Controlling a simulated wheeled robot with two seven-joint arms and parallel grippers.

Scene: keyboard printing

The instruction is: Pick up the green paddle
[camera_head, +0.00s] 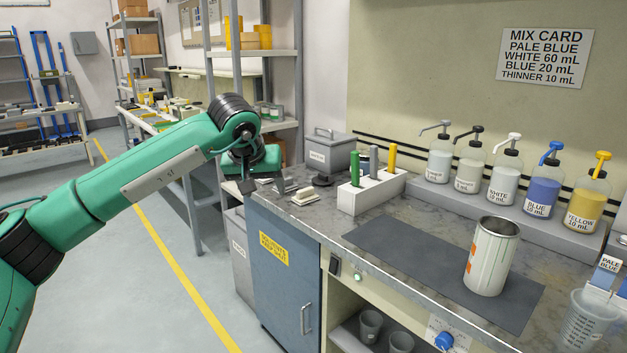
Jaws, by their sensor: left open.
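The green paddle (355,166) stands upright in a white holder block (372,196) at the left end of the counter. A grey paddle (373,160) and a yellow paddle (392,158) stand in the same holder, to its right. My left gripper (264,186) is open and points down near the counter's left end, left of the holder and apart from the green paddle. Its fingers are dark and partly hard to make out. The green paddle's lower end is hidden in the holder. My right gripper is not in view.
A grey lidded bin (331,157) stands behind the holder. Small pale pieces (305,196) lie between gripper and holder. A paint can (491,257) stands on the dark mat (415,262). Pump bottles (541,187) line a raised ledge. A clear cup (583,322) is at front right.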

